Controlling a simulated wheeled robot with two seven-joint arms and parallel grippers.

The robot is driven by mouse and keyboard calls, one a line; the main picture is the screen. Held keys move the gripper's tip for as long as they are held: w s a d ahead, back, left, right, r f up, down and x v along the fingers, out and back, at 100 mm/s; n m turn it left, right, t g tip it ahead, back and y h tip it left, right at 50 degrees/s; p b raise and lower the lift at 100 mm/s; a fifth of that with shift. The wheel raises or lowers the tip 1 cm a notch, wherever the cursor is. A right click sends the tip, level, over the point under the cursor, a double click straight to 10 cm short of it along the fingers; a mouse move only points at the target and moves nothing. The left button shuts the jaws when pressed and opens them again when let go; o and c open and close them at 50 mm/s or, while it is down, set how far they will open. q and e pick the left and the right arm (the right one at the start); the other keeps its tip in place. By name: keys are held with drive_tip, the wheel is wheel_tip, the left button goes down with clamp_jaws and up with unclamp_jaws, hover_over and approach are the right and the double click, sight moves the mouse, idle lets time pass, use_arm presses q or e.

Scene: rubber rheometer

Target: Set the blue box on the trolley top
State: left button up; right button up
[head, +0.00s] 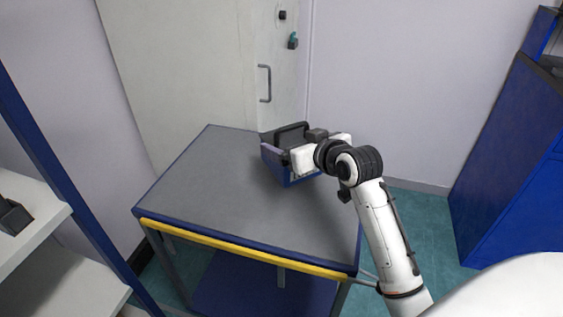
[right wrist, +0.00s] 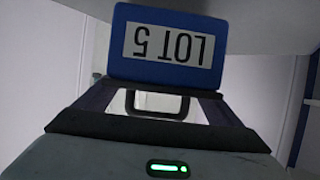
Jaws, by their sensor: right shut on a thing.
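The blue box (head: 296,181) is at the right back part of the grey trolley top (head: 220,190), mostly hidden under my right gripper (head: 279,143). The right gripper is shut on the box, with its fingers at the box's dark handle (right wrist: 158,112). In the right wrist view, the box (right wrist: 210,32) shows a white label reading LOT 5, upside down. The frames do not settle whether the box touches the trolley top or hangs just above it. My left gripper is not in view.
The trolley has a yellow front edge (head: 240,249) and a blue lower shelf (head: 250,290). Most of its top is bare. White shelves (head: 35,225) with a dark object stand at the left, a blue cabinet (head: 510,170) at the right. A door with a handle (head: 265,83) is behind.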

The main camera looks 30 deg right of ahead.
drive_tip(key=shift+f, duration=2.6)
drive_tip(key=o, duration=1.5)
drive_tip(key=shift+f+b, duration=0.25)
drive_tip(key=shift+b, duration=0.05)
drive_tip(key=shift+c, duration=0.2)
drive_tip(key=shift+r, duration=0.15)
drive_tip(key=d+v, duration=0.1)
drive_tip(key=v, duration=1.1)
drive_tip(key=shift+a, duration=0.45)
